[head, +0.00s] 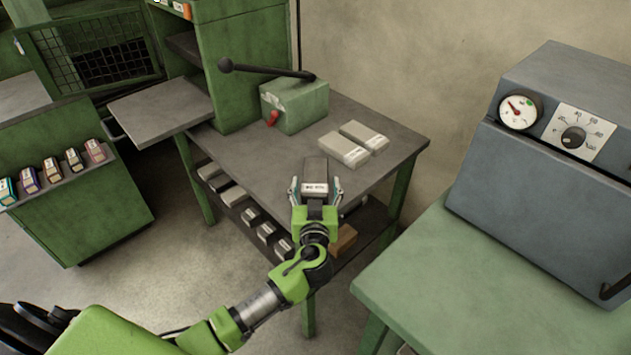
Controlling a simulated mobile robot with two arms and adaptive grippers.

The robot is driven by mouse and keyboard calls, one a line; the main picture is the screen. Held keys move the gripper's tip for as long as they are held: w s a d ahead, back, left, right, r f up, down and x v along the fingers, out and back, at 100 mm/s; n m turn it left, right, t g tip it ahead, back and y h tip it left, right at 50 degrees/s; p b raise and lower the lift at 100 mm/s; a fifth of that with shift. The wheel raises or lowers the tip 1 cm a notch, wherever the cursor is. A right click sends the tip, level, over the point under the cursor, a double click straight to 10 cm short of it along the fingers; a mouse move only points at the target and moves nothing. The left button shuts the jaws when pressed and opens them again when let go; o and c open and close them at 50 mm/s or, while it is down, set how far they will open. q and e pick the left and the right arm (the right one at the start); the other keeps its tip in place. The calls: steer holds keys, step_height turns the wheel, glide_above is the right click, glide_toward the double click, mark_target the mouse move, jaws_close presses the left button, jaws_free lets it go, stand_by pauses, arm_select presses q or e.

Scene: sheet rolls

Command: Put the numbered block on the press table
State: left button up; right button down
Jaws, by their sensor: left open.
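A dark grey block (315,170) with a white printed label on its front end lies on the grey-topped table (255,165), near its front edge. The print is too small to read. My left gripper (315,188) is open at the front edge, its two fingers on either side of the block's labelled end. I cannot tell whether the fingers touch the block. My right gripper is out of view. I cannot tell for sure which table is the press table.
Two pale blocks (355,143) and a green lever device (295,105) stand behind on the same table. Several blocks lie on its lower shelf (345,232). At right, a grey machine (560,150) with a gauge stands on a green table (425,280), whose visible front top is clear.

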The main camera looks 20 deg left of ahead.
arm_select(q)
steer(key=v, duration=1)
steer(key=shift+s+d+r, duration=0.1)
steer(key=shift+s, duration=0.15)
